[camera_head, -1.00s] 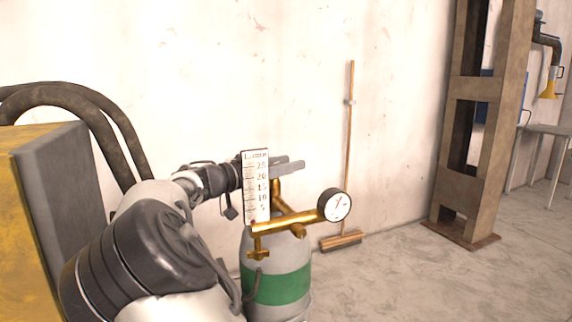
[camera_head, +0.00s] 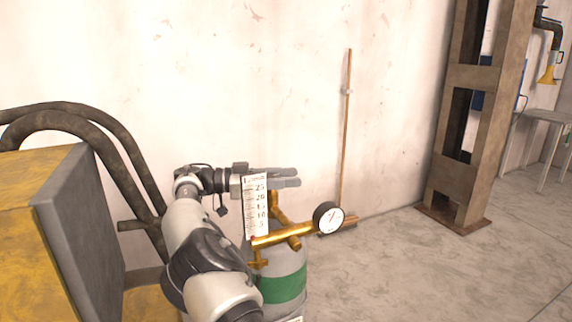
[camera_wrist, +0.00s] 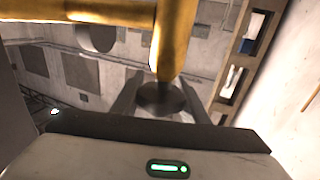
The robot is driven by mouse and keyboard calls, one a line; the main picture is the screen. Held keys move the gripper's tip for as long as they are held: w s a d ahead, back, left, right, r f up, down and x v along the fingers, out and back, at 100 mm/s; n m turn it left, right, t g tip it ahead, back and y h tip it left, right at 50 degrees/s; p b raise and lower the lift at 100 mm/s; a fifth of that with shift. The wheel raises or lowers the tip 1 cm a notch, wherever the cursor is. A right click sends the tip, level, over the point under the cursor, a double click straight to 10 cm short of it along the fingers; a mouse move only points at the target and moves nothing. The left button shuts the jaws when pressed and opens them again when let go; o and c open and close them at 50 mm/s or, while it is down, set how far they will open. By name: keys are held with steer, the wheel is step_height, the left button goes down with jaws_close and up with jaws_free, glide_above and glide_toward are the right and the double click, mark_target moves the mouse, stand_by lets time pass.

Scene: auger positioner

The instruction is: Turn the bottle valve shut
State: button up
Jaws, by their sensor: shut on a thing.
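The gas bottle (camera_head: 285,287) is grey with a green band and stands upright on the floor. On its top sit brass fittings (camera_head: 275,238), a round white dial gauge (camera_head: 328,216) and a white flow scale (camera_head: 256,207). My gripper (camera_head: 290,178) is at the bottle's top, behind the upper end of the scale, its fingers level and pointing right. In the wrist view a dark round valve knob (camera_wrist: 162,98) sits between my two fingers, under a brass pipe (camera_wrist: 172,40). My gripper is shut on this knob. The head view hides the knob.
A yellow and grey machine block (camera_head: 80,215) with thick dark hoses (camera_head: 110,150) stands at the left. A broom (camera_head: 346,140) leans on the wall behind the bottle. A rusty steel column (camera_head: 465,120) stands at the right. The floor (camera_head: 400,275) right of the bottle is clear.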

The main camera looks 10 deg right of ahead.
steer(key=shift+s+m+g+p, duration=0.15)
steer(key=shift+m+g+p, duration=0.35)
steer(key=shift+g+p, duration=0.55)
steer(key=shift+t, duration=0.25)
steer(key=o, duration=1.1)
steer(key=shift+c, duration=0.2)
step_height(320, 180, up, 10)
steer(key=p, duration=0.6)
steer(key=shift+p, duration=0.3)
steer(key=shift+c, duration=0.2)
